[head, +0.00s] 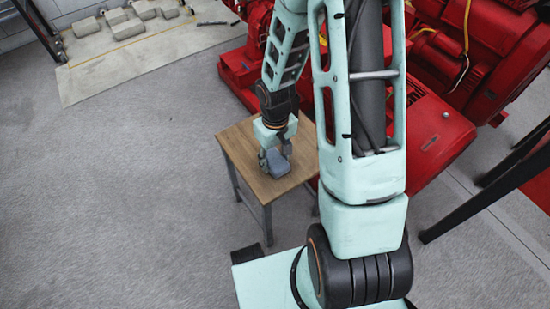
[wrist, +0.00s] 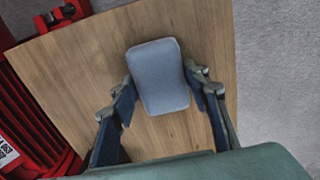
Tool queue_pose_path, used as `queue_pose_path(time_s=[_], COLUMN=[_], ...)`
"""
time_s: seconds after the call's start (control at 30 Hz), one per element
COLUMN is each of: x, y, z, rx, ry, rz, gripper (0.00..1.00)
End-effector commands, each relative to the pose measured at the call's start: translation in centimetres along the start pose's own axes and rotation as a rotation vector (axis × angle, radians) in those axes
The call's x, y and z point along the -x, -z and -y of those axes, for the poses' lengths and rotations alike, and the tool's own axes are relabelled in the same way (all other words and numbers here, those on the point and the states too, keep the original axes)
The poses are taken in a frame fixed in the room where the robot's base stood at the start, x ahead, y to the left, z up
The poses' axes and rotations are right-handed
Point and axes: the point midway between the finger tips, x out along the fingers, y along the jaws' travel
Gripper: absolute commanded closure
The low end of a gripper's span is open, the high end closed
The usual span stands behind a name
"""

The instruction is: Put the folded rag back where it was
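The folded rag (wrist: 160,78) is a blue-grey, rounded rectangular pad. In the head view the rag (head: 278,164) is at the small wooden table (head: 240,150), below my gripper (head: 275,156). In the wrist view my gripper (wrist: 158,85) has its two fingers wide apart, one on each side of the rag. The fingertips are close to its left and right edges, with a narrow strip of wood showing on the left. The rag appears to lie flat on the wood. My gripper looks open.
Red pump machinery (head: 435,130) stands behind and right of the table, close to its edge. It also shows at the left of the wrist view (wrist: 30,110). Grey floor (head: 130,190) is open to the left. A pale platform with several blocks (head: 128,28) is at the far left.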

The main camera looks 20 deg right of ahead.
Motion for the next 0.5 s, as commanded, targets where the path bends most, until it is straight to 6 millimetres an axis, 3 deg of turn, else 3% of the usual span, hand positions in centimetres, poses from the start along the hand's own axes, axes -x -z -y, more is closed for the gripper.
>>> queue_pose_path(time_s=[0.17, 0.5], x=[-0.03, 0.37], y=[0.01, 0.02], z=[0.00, -0.01], rx=[0.000, 0.000], ry=[0.000, 0.000], rz=[0.000, 0.000], gripper=[0.40, 0.40])
